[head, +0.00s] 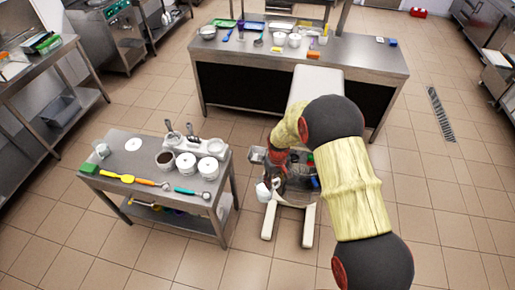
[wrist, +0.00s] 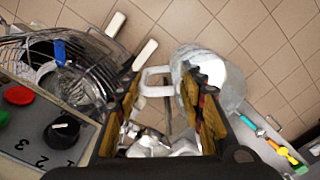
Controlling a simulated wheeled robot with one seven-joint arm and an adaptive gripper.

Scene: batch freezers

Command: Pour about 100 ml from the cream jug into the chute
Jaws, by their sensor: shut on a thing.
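The cream jug (head: 263,191) is white and hangs left of my gripper (head: 276,182) in the head view, above the floor beside the freezer. In the wrist view my gripper (wrist: 163,95) is shut on the handle of the jug (wrist: 190,62). The jug's body is beyond the right finger, partly hidden by it; its contents cannot be made out. The freezer's panel (wrist: 30,128), with red and green buttons and a numbered black knob, is at left. A wire guard (wrist: 95,62) stands above it. I cannot clearly pick out the chute.
A steel table (head: 125,170) with white tubs (head: 187,165), a green sponge (head: 88,169) and several utensils stands at left. A long counter (head: 345,60) is behind the freezer. The freezer's pale legs (head: 308,225) reach forward. Tiled floor is open in front.

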